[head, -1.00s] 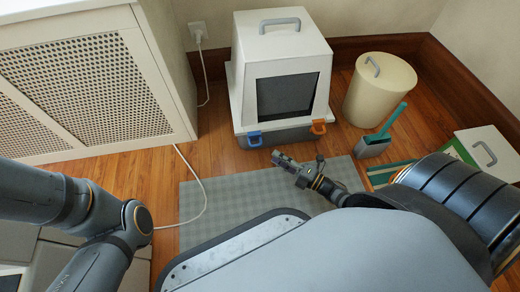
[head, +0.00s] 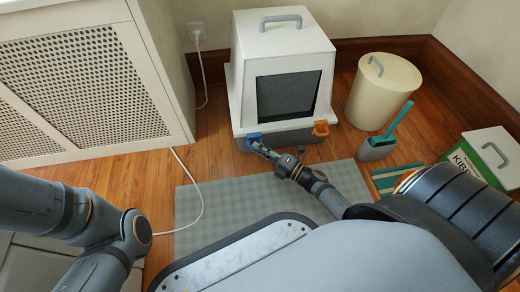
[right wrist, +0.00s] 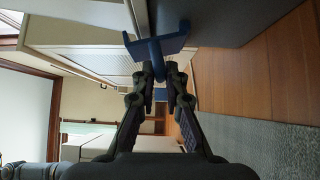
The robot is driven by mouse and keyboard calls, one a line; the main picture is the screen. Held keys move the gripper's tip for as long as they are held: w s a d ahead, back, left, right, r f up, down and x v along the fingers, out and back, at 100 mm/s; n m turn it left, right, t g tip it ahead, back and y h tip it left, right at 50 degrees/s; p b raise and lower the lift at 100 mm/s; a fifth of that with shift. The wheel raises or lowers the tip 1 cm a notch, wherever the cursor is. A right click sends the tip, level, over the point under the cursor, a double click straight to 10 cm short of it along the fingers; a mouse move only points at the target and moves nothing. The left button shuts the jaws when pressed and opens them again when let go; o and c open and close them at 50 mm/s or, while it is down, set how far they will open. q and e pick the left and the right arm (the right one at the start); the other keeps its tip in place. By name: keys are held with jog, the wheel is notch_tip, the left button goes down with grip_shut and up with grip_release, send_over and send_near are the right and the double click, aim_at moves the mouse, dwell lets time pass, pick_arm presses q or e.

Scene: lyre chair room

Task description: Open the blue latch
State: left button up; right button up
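The blue latch (head: 254,137) is on the front lower left of a white box with a grey base (head: 284,137). In the right wrist view the latch (right wrist: 158,47) shows as a wide blue bracket with a narrow tab pointing towards me. My right gripper (head: 262,149) is at this latch. In the right wrist view its fingertips (right wrist: 160,72) are drawn close together, with the blue tab between them; the exact contact is hard to see. My left arm enters at the left, but its gripper is out of view.
An orange latch (head: 321,128) is at the box's front right. A grey mat (head: 205,205) and white cable (head: 190,180) lie in front.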

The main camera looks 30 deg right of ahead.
jog(key=shift+f, duration=0.1)
grip_shut()
jog(key=shift+s+f+n+t+y+b, duration=0.1)
jog(key=shift+f+n+t+y+b, duration=0.25)
jog(key=shift+n, duration=0.25)
jog(key=shift+s+f+n+t+y+b, duration=0.1)
jog(key=shift+f+n+t+y+b, duration=0.2)
jog(key=shift+n, duration=0.3)
jog(key=shift+r, duration=0.1)
jog(key=o, duration=0.7)
grip_release()
jog(key=shift+c, duration=0.2)
jog(key=shift+r, duration=0.15)
